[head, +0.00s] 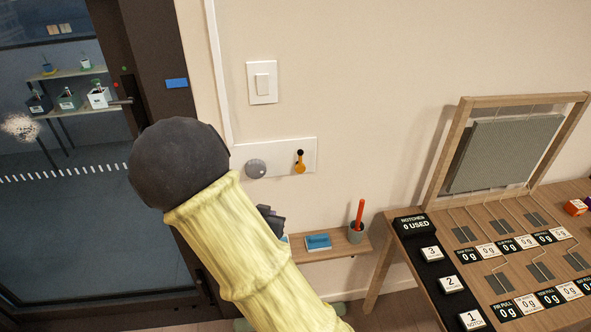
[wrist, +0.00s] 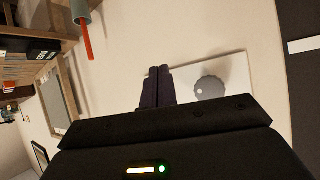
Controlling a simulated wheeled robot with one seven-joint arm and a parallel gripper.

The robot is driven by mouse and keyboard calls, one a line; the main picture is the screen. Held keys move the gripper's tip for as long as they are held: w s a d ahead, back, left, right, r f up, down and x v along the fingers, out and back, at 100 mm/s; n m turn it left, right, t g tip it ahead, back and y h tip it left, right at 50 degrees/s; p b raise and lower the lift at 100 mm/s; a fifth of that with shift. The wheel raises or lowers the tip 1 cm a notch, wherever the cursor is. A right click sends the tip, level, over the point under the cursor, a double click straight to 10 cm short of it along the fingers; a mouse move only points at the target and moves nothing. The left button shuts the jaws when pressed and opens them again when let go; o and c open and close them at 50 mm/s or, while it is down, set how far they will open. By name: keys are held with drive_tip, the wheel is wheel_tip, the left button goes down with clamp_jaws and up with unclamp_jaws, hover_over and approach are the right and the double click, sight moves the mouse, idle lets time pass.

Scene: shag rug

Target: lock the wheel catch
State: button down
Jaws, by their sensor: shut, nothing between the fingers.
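A white wall plate (head: 279,149) carries a round grey wheel (head: 256,168) with a pale dot and, to its right, an orange catch (head: 300,168) with a black knob at its upper end. In the wrist view the grey wheel (wrist: 209,89) and part of the plate (wrist: 237,66) show right of the fingers. The catch does not show there. My gripper (head: 272,219) is mostly behind my sleeved arm, below the plate in the head view. In the wrist view my gripper (wrist: 158,72) has its dark fingers together and empty, pointing toward the wall. I see no contact with wheel or catch.
A light switch (head: 262,83) is above the plate. Below is a small shelf (head: 342,247) with a blue item (head: 318,242) and a grey cup (head: 356,233) holding a red stick. A glass door (head: 60,200) stands left; a wooden table (head: 390,225) stands right.

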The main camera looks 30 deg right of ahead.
sight(300, 161)
drive_tip(key=r+t+h, duration=0.1)
drive_tip(key=h, duration=0.1)
drive_tip(key=d+r+m+t+h, duration=0.1)
drive_tip(key=r+h, duration=0.3)
drive_tip(key=shift+w+d+r+m+t+h+b, duration=0.25)
drive_tip(key=shift+w+d+m+t+h+b, duration=0.05)
drive_tip(key=shift+w+d+m+t, duration=0.1)
drive_tip(key=p+x, duration=0.3)
drive_tip(key=x, duration=1)
drive_tip(key=shift+w+d, duration=0.35)
drive_tip(key=shift+a, duration=0.1)
